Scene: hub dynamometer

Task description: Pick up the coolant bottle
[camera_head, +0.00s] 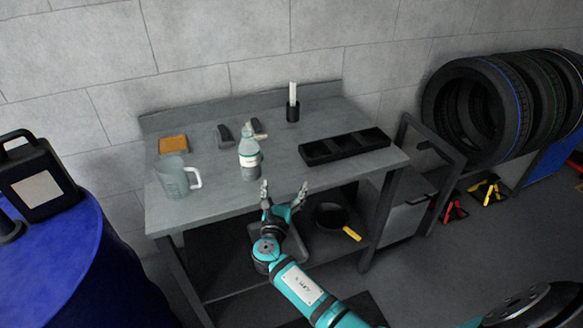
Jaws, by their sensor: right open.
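The coolant bottle (249,155), pale grey-green with a white label, seems to be the one standing upright on the grey workbench (300,177), near the front edge. My right gripper (284,188) is open and empty. It is at the bench's front edge, in front of the bottle and a little to its right in the picture, apart from it. My left gripper is not in view.
A measuring jug (173,178) stands left of the bottle. An orange sponge (173,144), a black cup (292,110) and a black tray (344,146) are also on the bench. A pan (331,217) lies on the lower shelf. A blue drum (85,262) stands at left.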

